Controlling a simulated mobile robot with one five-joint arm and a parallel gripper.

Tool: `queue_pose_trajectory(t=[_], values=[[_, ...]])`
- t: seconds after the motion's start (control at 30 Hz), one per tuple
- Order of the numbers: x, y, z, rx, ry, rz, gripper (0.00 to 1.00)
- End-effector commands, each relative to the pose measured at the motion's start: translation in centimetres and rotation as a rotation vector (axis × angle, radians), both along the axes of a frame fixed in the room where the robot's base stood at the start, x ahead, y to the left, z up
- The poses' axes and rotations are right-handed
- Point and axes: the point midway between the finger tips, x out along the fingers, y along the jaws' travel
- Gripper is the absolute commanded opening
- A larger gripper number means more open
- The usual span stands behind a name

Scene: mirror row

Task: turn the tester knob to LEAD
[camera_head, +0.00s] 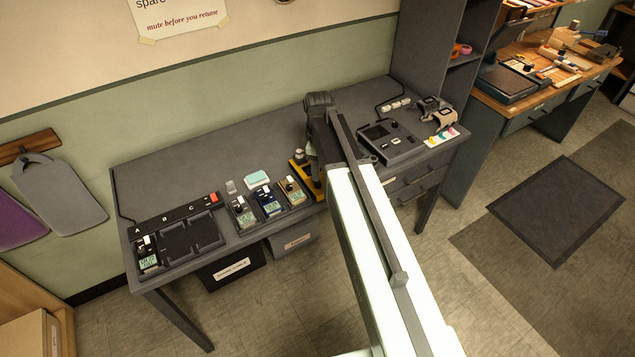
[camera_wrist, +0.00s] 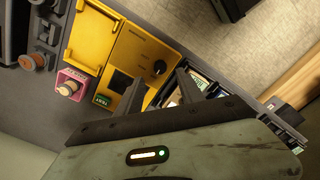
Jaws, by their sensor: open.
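The yellow tester (camera_wrist: 140,50) lies on the grey bench in the wrist view. Its black round knob (camera_wrist: 159,67) sits on the panel beside a dark square window (camera_wrist: 121,82). The small marks around the knob are too small to read, so I cannot tell its setting. My gripper (camera_wrist: 160,77) is open and empty, its two dark fingers spread with the knob between and just past their tips in the picture. I cannot tell the gap in depth. In the head view only the tester's yellow edge (camera_head: 299,167) shows; my arm hides the rest.
A grey console (camera_head: 404,146) is to the right.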

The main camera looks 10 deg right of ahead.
Motion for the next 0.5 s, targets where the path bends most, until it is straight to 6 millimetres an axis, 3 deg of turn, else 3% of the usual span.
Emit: queue_pose_trajectory(t=[0.03, 0.23, 0.5], values=[[0.0, 0.0, -1.7, 0.000, 0.000, 0.000, 0.45], [0.0, 0.0, -5.2, 0.000, 0.000, -0.001, 0.45], [0.0, 0.1, -5.9, 0.000, 0.000, -0.001, 0.45]])
